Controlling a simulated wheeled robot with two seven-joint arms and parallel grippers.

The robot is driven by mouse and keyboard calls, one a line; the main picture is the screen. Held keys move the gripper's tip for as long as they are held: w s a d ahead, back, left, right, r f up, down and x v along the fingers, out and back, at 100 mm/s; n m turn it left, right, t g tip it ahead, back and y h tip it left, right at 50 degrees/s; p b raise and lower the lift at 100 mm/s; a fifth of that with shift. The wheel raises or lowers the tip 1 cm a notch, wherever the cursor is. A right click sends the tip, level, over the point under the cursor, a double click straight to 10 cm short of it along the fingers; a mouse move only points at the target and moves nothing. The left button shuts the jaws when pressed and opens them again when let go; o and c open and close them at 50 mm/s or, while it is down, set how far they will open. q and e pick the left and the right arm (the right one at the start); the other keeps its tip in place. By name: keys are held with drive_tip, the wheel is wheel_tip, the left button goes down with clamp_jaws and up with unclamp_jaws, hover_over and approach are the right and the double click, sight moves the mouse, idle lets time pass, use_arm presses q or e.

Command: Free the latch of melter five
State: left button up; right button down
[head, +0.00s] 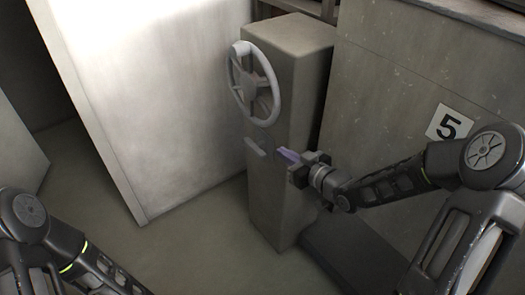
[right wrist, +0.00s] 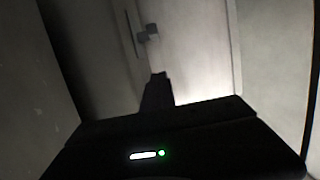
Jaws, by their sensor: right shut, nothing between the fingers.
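A small pale latch lever (head: 256,146) sticks out of the front of a grey pedestal (head: 285,195), below a white handwheel (head: 253,83).
A "5" plate (head: 449,123) is on the large grey wall (head: 400,85) to the right of the pedestal. A tall white panel (head: 160,100) stands to its left. The floor (head: 180,240) in front of the pedestal is clear. A low dark ledge (head: 345,255) runs along the wall's foot.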

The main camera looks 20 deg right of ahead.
drive_tip(key=shift+w, duration=0.1)
approach(258, 147)
drive_tip(key=w+a+r, duration=0.2)
drive_tip(key=w+r, duration=0.2)
drive_tip(key=f, duration=0.3)
drive_tip(key=f+b, duration=0.1)
drive_tip(key=shift+w+a+f, duration=0.15)
drive_tip(key=shift+a+f, duration=0.05)
drive_tip(key=shift+a, duration=0.1)
